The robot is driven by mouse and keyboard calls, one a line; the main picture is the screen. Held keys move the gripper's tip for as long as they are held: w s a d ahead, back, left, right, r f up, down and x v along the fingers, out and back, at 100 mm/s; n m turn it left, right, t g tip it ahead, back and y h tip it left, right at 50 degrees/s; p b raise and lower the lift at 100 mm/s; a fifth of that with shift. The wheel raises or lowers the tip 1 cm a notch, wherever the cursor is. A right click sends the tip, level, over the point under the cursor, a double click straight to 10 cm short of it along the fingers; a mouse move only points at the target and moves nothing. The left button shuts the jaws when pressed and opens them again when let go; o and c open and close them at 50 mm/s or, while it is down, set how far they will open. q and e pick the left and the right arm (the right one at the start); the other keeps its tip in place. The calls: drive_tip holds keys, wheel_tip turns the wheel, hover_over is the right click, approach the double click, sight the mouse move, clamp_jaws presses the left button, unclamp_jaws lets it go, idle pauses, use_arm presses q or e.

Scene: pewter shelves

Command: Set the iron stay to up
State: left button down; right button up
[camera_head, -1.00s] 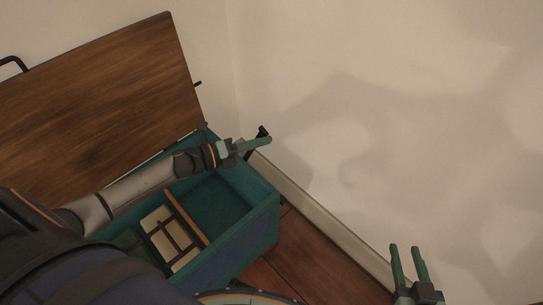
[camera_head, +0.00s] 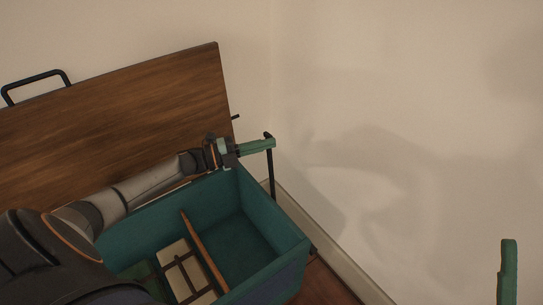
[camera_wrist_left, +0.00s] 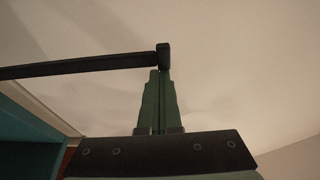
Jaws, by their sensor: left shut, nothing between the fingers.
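The iron stay (camera_head: 271,170) is a thin dark rod at the right end of the teal chest. It stands nearly upright, with a short bent end at its top. In the left wrist view the stay (camera_wrist_left: 85,67) crosses from the left edge to a block-like end just beyond my fingertips. My left gripper (camera_head: 272,143) is shut and empty, its fingertips right at the stay's top; the left wrist view also shows its fingers (camera_wrist_left: 160,75) together. Contact cannot be told for sure. One finger of my right gripper (camera_head: 508,272) shows at the lower right; the rest is out of frame.
The chest (camera_head: 292,232) is open, its wooden lid (camera_head: 130,120) raised behind, with a black handle (camera_head: 38,80) and a small peg (camera_head: 236,117) on its side. An orange-brown divider (camera_head: 203,250) and a strapped cream item (camera_head: 182,268) lie inside. The wall stands close on the right.

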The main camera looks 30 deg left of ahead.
use_arm(q)
drive_tip(key=shift+n, duration=0.3)
drive_tip(key=shift+w+a+f+b, duration=0.1)
drive_tip(key=shift+w+a+b, duration=0.15)
drive_tip(key=shift+a+b, duration=0.4)
drive_tip(key=shift+w+a+f+b, duration=0.15)
drive_tip(key=shift+w+a+b, duration=0.25)
drive_tip(key=shift+a, duration=0.4)
drive_tip(key=shift+w+a+f+b, duration=0.1)
drive_tip(key=shift+w+a+b, duration=0.05)
drive_tip(key=shift+a+b, duration=0.5)
use_arm(e)
drive_tip(key=shift+s+a+f+n+y, duration=0.15)
drive_tip(key=shift+s+n+y, duration=0.3)
drive_tip(key=shift+s+y, duration=0.25)
drive_tip(key=shift+s+a+f+n+y, duration=0.15)
drive_tip(key=shift+s+n+y, duration=0.3)
drive_tip(key=shift+y, duration=0.35)
use_arm(q)
drive_tip(key=shift+a, duration=0.1)
